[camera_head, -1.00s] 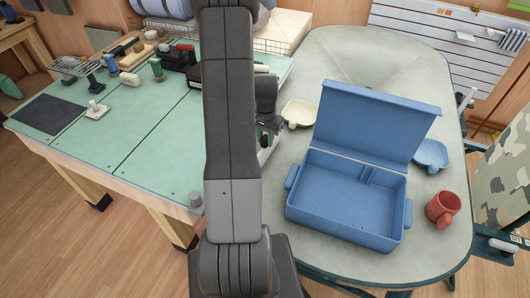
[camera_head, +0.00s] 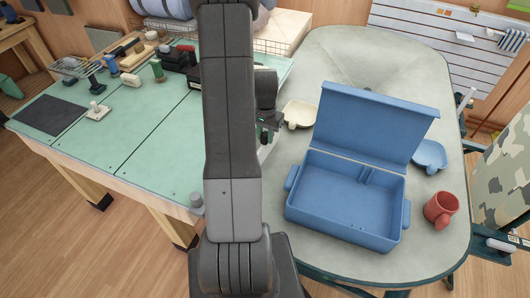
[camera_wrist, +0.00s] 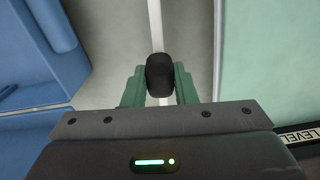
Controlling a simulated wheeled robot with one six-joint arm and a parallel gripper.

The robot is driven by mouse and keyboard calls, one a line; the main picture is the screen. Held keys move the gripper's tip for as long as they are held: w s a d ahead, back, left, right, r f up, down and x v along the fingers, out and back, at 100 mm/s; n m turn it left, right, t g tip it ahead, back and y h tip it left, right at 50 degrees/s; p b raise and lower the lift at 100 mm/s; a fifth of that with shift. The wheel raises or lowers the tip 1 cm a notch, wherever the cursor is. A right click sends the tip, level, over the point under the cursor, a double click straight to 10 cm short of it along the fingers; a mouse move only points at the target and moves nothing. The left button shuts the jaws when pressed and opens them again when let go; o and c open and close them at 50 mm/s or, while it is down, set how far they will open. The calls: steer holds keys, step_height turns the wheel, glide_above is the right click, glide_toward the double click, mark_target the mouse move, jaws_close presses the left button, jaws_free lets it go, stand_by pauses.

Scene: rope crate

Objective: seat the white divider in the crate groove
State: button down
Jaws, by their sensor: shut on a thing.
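The blue crate (camera_head: 345,235) stands on the rounded grey-green table with its lid (camera_head: 375,125) open at the back. Short ribs of the groove (camera_head: 367,176) show on its inner back wall, and its floor is empty. My gripper (camera_wrist: 160,82) has green fingers shut on the black grip (camera_wrist: 160,75) of the white divider (camera_wrist: 155,25). The divider shows edge-on as a thin pale strip, outside the crate. The crate also shows at the left of the wrist view (camera_wrist: 25,60). In the head view, my arm hides most of the gripper (camera_head: 266,128), left of the crate.
A red mug (camera_head: 440,209) stands right of the crate, and a blue dish (camera_head: 430,155) sits behind the mug. A cream dish (camera_head: 299,113) lies left of the lid. The green workbench (camera_head: 150,150) with several tools is at left. The table behind the lid is clear.

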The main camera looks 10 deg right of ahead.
steer(key=shift+r+p, duration=1.45)
steer(key=shift+r, duration=1.05)
steer(key=shift+f, duration=0.1)
